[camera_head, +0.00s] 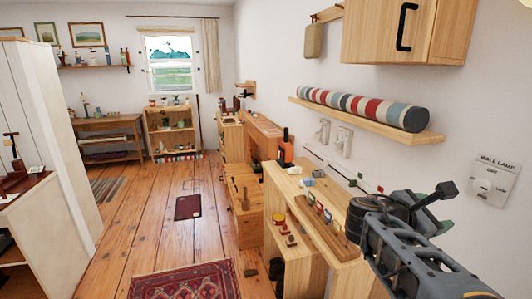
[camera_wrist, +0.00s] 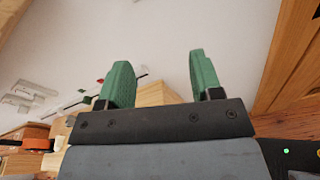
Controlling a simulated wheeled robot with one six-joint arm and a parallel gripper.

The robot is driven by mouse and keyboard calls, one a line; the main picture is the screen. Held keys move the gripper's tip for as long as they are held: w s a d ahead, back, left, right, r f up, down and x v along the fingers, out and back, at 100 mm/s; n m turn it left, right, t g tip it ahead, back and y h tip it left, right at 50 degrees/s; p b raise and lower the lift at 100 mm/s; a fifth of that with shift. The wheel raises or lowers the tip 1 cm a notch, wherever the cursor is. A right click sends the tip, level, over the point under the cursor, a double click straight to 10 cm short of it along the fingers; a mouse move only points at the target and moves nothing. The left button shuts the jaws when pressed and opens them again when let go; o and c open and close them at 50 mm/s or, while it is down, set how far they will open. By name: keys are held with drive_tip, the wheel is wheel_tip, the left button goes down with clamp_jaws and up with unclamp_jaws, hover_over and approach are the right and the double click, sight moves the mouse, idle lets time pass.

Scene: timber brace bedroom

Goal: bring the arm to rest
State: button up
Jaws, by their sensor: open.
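My gripper (camera_wrist: 160,80) shows in the wrist view with its two green fingers well apart and nothing between them. In the head view my arm reaches in from the lower right, and my gripper (camera_head: 440,210) is beside the right wall, above the near end of the wooden cabinet (camera_head: 345,240). Beyond the fingers, the wrist view shows white wall and a wooden edge.
A shelf (camera_head: 365,122) with a striped roll (camera_head: 365,107) and a wall cabinet (camera_head: 405,30) are above. A wall lamp switch (camera_head: 490,182) is right of my gripper. Small items stand on the cabinet top. The wooden floor (camera_head: 150,235) is mostly clear, with a red rug (camera_head: 185,283).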

drive_tip(key=s+a+f+m+g+y+p, duration=0.1)
drive_tip(key=s+a+f+m+y+p, duration=0.3)
drive_tip(key=a+f+m+y, duration=0.7)
drive_tip(key=s+a+r+m+y+p, duration=0.1)
drive_tip(key=s+a+m+y+p, duration=0.2)
drive_tip(key=a+m+p, duration=0.3)
drive_tip(key=a+y, duration=0.1)
drive_tip(key=a, duration=0.2)
drive_tip(key=shift+a+r+y, duration=0.15)
drive_tip(key=shift+a+y, duration=0.05)
drive_tip(key=shift+y, duration=0.2)
drive_tip(key=shift+s, duration=0.1)
